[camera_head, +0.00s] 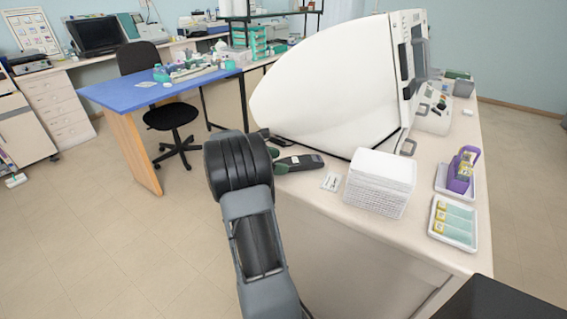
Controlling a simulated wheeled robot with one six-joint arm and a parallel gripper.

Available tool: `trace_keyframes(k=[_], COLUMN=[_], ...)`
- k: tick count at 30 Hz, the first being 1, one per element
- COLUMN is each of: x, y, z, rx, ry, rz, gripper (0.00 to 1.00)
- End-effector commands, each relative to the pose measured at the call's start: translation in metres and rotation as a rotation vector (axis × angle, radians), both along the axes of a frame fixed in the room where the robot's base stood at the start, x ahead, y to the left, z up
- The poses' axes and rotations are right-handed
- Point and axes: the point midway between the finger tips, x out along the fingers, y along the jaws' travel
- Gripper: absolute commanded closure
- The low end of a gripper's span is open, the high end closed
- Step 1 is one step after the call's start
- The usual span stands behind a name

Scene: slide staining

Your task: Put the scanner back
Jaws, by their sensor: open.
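The dark handheld scanner (304,162) lies on the pale counter (330,180) near its left edge, in front of the large white machine. My gripper (277,160) is at the counter's edge, by the scanner's left end. Its two green tips show apart, so it looks open. The rest of the gripper is mostly hidden behind my dark wrist. I cannot tell whether the tips touch the scanner. A small dark item (270,136) lies behind the tips, partly hidden; I cannot tell if it is a holder.
The white machine (325,90) stands close behind the scanner. A small white card (331,181) and a stack of white racks (380,182) are to the right. A purple holder (461,172) and a tray of slide boxes (453,240) stand farther right. A blue table (150,90) is behind.

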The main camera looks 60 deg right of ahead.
Motion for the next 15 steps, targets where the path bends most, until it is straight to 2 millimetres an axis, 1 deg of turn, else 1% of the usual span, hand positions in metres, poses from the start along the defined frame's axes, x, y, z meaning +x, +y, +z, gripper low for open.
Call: trace_keyframes(k=[1, 6, 12, 15], x=[0.007, 0.026, 0.044, 0.049], y=[0.008, 0.033, 0.055, 0.062], z=[0.004, 0.017, 0.029, 0.033], rx=[-0.001, 0.0, 0.0, 0.0], ry=[-0.001, -0.002, -0.001, -0.001], rz=[0.005, 0.004, 0.003, 0.002], gripper=[0.15, 0.15, 0.15, 0.15])
